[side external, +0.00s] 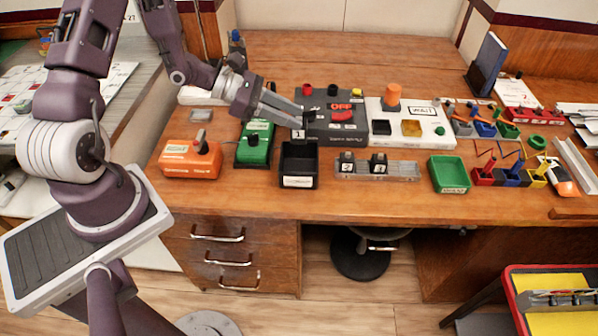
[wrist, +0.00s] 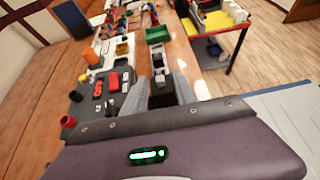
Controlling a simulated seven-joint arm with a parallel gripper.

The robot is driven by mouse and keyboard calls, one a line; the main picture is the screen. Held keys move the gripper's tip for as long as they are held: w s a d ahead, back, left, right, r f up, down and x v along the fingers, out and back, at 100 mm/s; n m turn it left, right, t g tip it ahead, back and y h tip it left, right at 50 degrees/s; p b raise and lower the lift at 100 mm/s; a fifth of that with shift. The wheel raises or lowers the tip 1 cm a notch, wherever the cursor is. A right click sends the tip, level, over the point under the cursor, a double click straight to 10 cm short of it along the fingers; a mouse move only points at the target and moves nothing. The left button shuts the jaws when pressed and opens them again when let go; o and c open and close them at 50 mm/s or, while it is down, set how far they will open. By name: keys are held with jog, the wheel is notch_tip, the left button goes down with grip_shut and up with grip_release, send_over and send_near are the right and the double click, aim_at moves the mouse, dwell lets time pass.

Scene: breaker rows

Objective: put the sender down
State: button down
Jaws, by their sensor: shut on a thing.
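My gripper (side external: 296,122) is shut on a small dark block (side external: 298,134) with a white label reading 1, which I take to be the sender. It hangs upright just above the back edge of a black open tray (side external: 298,182) with a white label on its front. Two similar black blocks, the left one (side external: 347,163) and the right one (side external: 378,164), stand on a grey rail (side external: 404,170) to the right of the tray. In the wrist view my fingers (wrist: 165,92) point toward these blocks; the held block is hard to separate from the dark tray there.
Behind the held block is a dark grey panel (side external: 318,128) with a red OFF switch. A white panel (side external: 440,131) with an orange knob stands beside it. A green box (side external: 256,156) and an orange box (side external: 178,166) are at left; a green tray (side external: 449,187) is at right.

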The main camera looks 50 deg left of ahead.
send_over(291, 153)
jog(key=s+d, duration=0.3)
jog(key=d, duration=0.1)
notch_tip(291, 153, down, 12)
jog(key=shift+s, duration=0.15)
jog(key=shift+f, duration=0.1)
jog(key=c, duration=1)
grip_release()
jog(key=shift+o, duration=0.2)
